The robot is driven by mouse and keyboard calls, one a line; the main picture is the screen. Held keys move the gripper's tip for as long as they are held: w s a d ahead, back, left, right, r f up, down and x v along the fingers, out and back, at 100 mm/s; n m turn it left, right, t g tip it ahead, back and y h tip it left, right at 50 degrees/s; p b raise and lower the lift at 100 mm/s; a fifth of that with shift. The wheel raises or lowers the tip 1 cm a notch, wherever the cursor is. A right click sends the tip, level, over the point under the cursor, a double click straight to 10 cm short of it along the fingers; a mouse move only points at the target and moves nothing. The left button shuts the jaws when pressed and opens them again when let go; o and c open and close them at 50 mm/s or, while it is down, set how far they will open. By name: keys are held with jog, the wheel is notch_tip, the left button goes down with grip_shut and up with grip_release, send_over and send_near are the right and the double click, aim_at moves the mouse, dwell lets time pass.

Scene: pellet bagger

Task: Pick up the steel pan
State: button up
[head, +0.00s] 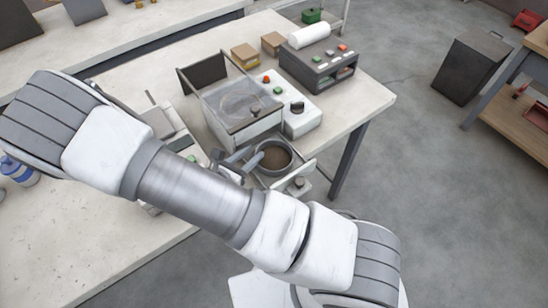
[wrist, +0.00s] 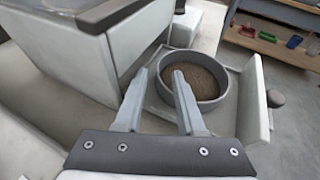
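The steel pan (head: 273,157) is a round grey vessel with brown grainy material inside. It sits in the pulled-out drawer (wrist: 225,119) at the front of the bagger, and it also shows in the wrist view (wrist: 208,101). My gripper (wrist: 161,74) is open, with a clear gap between its two fingers. The right finger overlaps the pan's near left rim in the wrist view, and the left finger is just left of the pan. I cannot tell whether either finger touches it. In the head view my gripper (head: 236,163) is partly hidden by my arm.
The bagger body (head: 240,105) with its clear lid stands right behind the drawer, close on the left in the wrist view. Open floor lies right of the table.

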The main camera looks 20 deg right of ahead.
aim_at(274, 158)
jog(key=shift+x, duration=1.45)
grip_shut()
jog(key=shift+s+f, duration=0.15)
